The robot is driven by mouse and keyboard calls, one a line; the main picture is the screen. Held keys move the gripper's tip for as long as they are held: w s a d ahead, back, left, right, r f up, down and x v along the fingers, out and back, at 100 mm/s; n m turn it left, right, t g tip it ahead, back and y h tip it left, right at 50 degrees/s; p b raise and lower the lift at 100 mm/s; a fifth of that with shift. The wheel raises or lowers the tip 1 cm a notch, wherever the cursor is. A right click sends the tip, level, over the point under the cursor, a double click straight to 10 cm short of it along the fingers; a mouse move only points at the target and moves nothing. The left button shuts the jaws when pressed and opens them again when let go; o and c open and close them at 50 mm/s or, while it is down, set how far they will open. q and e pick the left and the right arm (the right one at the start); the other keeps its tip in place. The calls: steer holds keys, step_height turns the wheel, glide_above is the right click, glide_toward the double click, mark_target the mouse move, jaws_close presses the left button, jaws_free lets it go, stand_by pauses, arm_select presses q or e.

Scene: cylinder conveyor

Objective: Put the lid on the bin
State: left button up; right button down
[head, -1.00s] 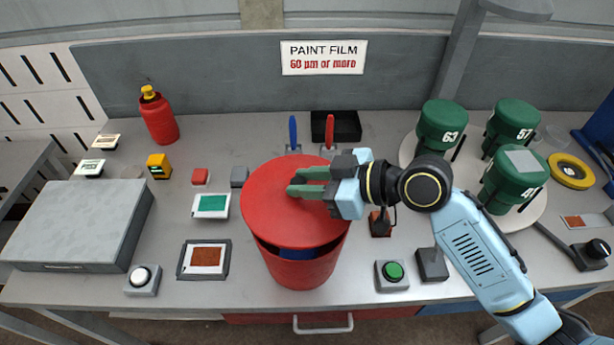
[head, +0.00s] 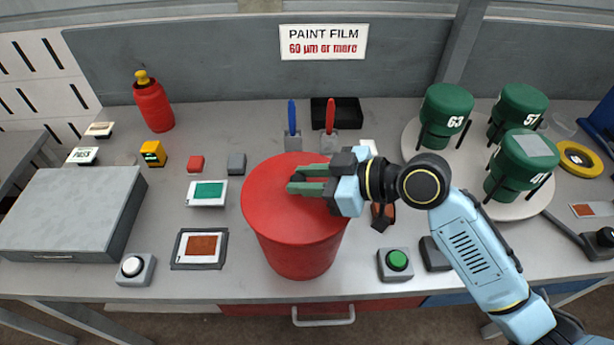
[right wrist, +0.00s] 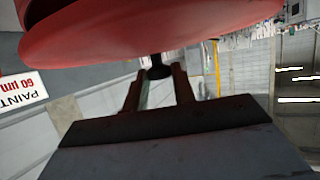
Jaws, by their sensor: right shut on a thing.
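The red bin (head: 297,258) stands near the front middle of the bench. The round red lid (head: 270,200) lies over its mouth in the head view, with no gap showing at the front rim. My right gripper (head: 308,183) reaches in from the right above the lid and is shut on the lid's knob, which shows dark between the fingers in the right wrist view (right wrist: 160,70). The lid's red edge (right wrist: 150,30) fills the top of that view. The bin's inside is hidden. My left gripper is not in view.
A green button box (head: 397,262) stands right of the bin. Green numbered pots (head: 445,112) stand on a round white plate at the right. Left of the bin are sample cards (head: 207,193) and a flat grey case (head: 70,215). Blue and red-handled tools (head: 292,118) stand behind.

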steer(key=shift+f+b, duration=0.5)
steer(key=shift+f, duration=0.2)
steer(key=c, duration=1.1)
jaws_free()
steer(key=shift+o, duration=0.2)
